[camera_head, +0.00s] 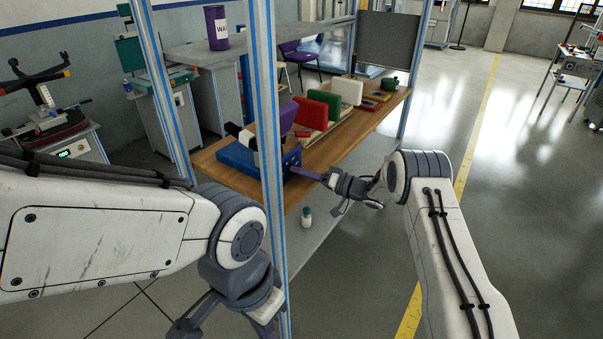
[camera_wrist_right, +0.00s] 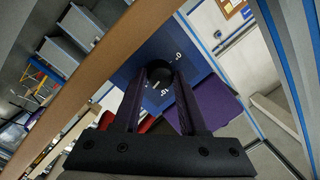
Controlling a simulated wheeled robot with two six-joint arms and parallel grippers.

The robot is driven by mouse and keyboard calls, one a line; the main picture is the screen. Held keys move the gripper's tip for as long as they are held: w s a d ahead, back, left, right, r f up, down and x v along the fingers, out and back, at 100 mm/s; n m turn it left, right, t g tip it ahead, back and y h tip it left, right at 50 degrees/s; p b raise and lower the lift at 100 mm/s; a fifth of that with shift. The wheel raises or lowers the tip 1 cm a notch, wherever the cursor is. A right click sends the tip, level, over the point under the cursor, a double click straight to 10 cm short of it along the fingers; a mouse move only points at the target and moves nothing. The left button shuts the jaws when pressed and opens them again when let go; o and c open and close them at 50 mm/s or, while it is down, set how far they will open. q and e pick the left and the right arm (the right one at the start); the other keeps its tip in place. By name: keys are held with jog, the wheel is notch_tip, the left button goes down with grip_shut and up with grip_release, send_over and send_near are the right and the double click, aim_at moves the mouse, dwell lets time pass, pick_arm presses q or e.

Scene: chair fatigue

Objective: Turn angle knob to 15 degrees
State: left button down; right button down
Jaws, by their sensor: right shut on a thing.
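A blue device (camera_head: 238,160) stands on the wooden bench top behind a frame post. In the right wrist view its blue face (camera_wrist_right: 187,55) carries white marks, and a round black knob (camera_wrist_right: 159,72) with a light pointer line sits on it. My right gripper (camera_head: 297,171) reaches the device's near side; its two fingers (camera_wrist_right: 158,82) are on either side of the knob and shut on it. The exact pointer angle is too small to read. My left gripper (camera_head: 222,333) is low at the bottom edge, its fingers spread apart, with nothing seen between them.
The wooden bench (camera_head: 350,137) holds a purple block, a red block (camera_head: 311,110), a green block (camera_head: 345,91) and smaller pieces. A blue-edged post (camera_head: 268,150) rises between my arms. A small bottle (camera_head: 306,217) stands below the bench.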

jog(key=shift+m, duration=0.8)
jog(key=shift+c, duration=2.3)
grip_release()
jog(key=shift+d, duration=0.15)
jog(key=b+v, duration=0.1)
jog(key=v, duration=0.9)
jog(key=shift+b, duration=0.4)
jog(key=shift+d+f, duration=0.1)
jog(key=shift+f, duration=0.05)
